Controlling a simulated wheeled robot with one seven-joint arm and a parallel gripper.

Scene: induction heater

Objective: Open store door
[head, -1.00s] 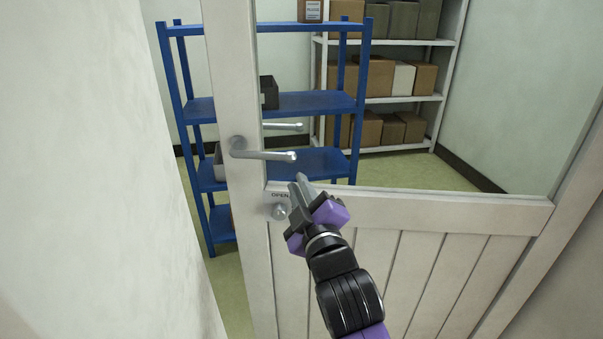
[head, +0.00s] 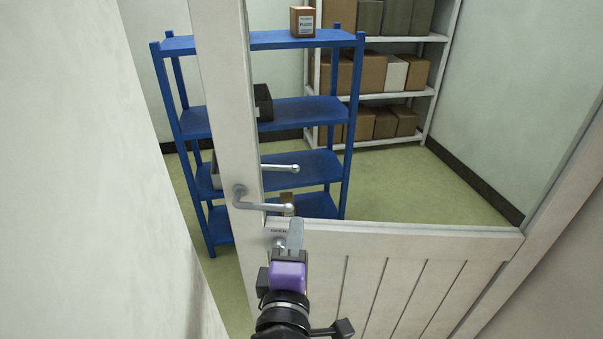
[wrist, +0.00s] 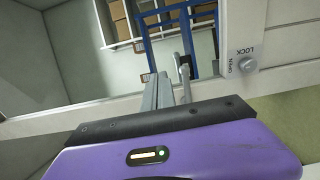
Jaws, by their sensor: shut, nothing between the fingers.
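The white store door (head: 400,242), with a large window, stands ajar; floor shows in the gap between its left edge and the wall. Its silver lever handle (head: 262,207) points right from the left stile and looks roughly level. A second lever (head: 280,168) shows through the window on the far side. A lock knob (head: 280,243) sits below the handle and also shows in the wrist view (wrist: 247,64). My gripper (head: 294,230) is shut and empty, its tips just below the lever's free end. I cannot tell whether they touch. The fingers also show in the wrist view (wrist: 165,93).
A wall (head: 150,200) stands close on the left. Behind the door are a blue shelf unit (head: 300,108) near the opening and a white shelf (head: 400,95) with several boxes. Open green floor (head: 420,190) lies right of the blue shelf.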

